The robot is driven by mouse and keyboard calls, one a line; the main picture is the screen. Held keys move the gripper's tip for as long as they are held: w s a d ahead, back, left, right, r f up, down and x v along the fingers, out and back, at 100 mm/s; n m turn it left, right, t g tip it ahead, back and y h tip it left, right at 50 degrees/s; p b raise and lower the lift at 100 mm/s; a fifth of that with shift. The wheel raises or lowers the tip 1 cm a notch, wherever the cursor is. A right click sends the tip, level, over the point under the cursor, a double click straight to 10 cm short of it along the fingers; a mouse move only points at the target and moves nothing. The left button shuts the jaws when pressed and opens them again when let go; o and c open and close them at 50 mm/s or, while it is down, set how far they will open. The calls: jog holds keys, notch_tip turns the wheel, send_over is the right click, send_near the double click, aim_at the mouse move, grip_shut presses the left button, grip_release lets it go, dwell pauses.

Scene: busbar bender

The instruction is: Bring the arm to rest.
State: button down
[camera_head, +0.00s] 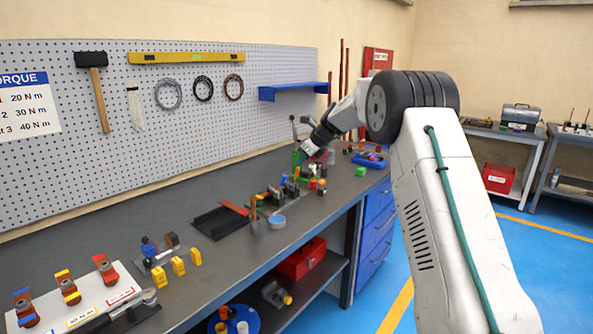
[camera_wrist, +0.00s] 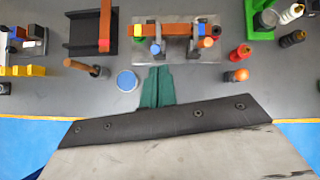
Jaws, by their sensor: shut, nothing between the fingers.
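My arm reaches from the right over the workbench (camera_head: 218,252) in the head view, with its end low above the far part of the bench top. My gripper shows in the wrist view as two green fingers (camera_wrist: 157,72) pressed together, with nothing between them. The fingertips appear just below the near edge of a grey plate (camera_wrist: 203,49) that bears a copper-coloured bar (camera_wrist: 179,31). I cannot tell the height gap. In the head view the fingers are small among the clutter and hard to make out.
A blue round dish (camera_wrist: 127,81) is left of the fingers, and an orange-topped piece (camera_wrist: 237,76) is right. A black tray (camera_head: 220,222) lies nearer on the bench. A pegboard (camera_head: 110,140) stands behind. The blue floor (camera_head: 355,300) in front is clear.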

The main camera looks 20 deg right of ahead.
jog(key=shift+v, duration=1.05)
jog(key=shift+s+d+f, duration=0.15)
jog(key=shift+s+d, duration=0.05)
jog(key=shift+d, duration=0.05)
